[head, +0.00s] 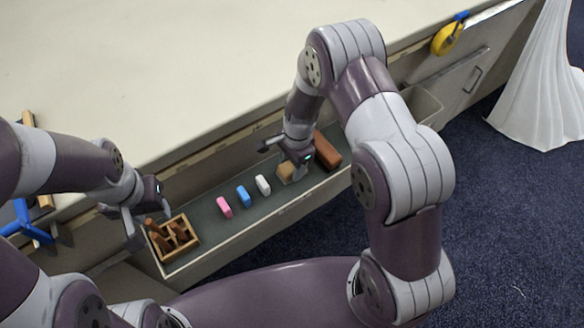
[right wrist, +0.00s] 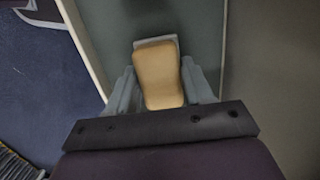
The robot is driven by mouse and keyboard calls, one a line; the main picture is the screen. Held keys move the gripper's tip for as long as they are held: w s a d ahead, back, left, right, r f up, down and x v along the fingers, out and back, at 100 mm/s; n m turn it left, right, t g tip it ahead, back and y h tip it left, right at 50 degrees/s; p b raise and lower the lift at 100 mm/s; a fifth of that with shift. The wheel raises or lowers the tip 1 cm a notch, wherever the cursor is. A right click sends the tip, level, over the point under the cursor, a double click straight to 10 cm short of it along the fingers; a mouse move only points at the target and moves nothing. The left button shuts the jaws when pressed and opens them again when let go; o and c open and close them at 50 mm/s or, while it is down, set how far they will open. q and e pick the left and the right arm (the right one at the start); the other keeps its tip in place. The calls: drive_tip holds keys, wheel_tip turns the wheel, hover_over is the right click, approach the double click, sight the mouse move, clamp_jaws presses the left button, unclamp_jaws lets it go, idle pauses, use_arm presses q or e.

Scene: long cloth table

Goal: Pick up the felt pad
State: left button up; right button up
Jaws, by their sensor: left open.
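A tan block with rounded edges and a grey layer at its far end, which I take to be the felt pad (right wrist: 160,76), lies between the two fingers of my right gripper (right wrist: 158,92) in the right wrist view. The fingers press close on both its sides. In the head view the felt pad (head: 286,173) is partly hidden under my right gripper (head: 290,164), in or just above the open drawer (head: 207,221). I cannot tell whether it touches the drawer floor. My left gripper (head: 133,222) is open and empty by the drawer's left end.
In the drawer are a wooden box (head: 182,257) with brown pieces, pink (head: 224,207), blue (head: 243,196) and white (head: 263,185) blocks, and a brown block (head: 327,151) close by my right gripper.

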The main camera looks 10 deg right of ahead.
sight(290, 165)
drive_tip(key=c, duration=0.4)
drive_tip(key=shift+r, duration=0.2)
drive_tip(key=shift+c, duration=0.2)
wheel_tip(290, 165, up, 4)
drive_tip(key=shift+f+p, duration=0.1)
drive_tip(key=shift+p, duration=0.25)
drive_tip(key=s+d+r, duration=0.6)
drive_tip(key=s+d, duration=0.2)
drive_tip(key=shift+s+r+p, duration=0.25)
drive_tip(key=shift+r+p, duration=0.15)
